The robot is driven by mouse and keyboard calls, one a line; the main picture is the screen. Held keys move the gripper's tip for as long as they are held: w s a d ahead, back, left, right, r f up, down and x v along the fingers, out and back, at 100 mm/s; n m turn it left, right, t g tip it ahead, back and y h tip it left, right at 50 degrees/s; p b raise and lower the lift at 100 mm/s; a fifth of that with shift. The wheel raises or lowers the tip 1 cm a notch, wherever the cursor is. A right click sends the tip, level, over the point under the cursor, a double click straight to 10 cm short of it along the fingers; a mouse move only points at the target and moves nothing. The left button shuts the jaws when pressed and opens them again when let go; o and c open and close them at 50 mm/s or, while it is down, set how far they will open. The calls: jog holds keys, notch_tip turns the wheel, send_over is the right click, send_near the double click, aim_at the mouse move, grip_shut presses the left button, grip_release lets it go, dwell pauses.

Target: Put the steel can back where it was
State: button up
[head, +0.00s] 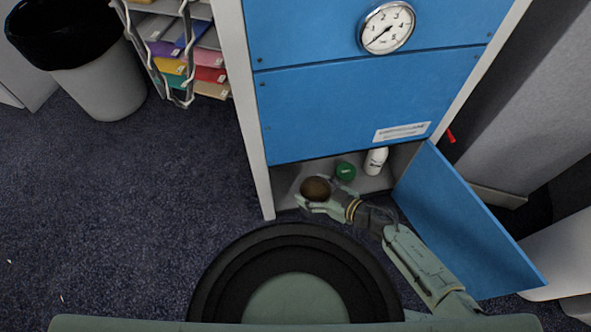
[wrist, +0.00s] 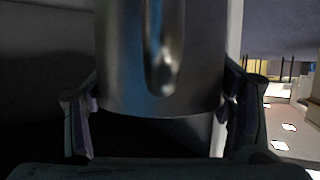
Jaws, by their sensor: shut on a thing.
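The steel can (wrist: 128,60) fills the middle of the wrist view, grey and shiny, with its lower edge in sight. My gripper (wrist: 160,104) has one finger on each side of it and is shut on it. In the head view a round brown top (head: 316,187), seemingly the can's, shows at my gripper (head: 322,203). It is at the front left of the open bottom compartment of the blue cabinet (head: 350,115). I cannot tell whether the can touches the compartment floor.
A green round item (head: 345,171) and a white bottle (head: 376,161) stand inside the compartment, right of the can. The open blue door (head: 465,225) swings out on the right, beside my arm. A bin (head: 105,85) and a paper rack (head: 180,50) stand left. Carpet at left is clear.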

jog(key=w+a+f+b, duration=0.1)
jog(key=w+a+f, duration=0.1)
jog(key=w, duration=0.4)
jog(key=w+a+f+b, duration=0.2)
jog(key=w+a, duration=0.1)
jog(key=w, duration=0.3)
jog(key=shift+w+a+f, duration=0.3)
jog(key=shift+f+b, duration=0.15)
jog(key=shift+b, duration=0.15)
jog(key=o, duration=1.9)
jog(key=shift+o, duration=0.2)
jog(key=p+v, duration=0.2)
jog(key=v, duration=1)
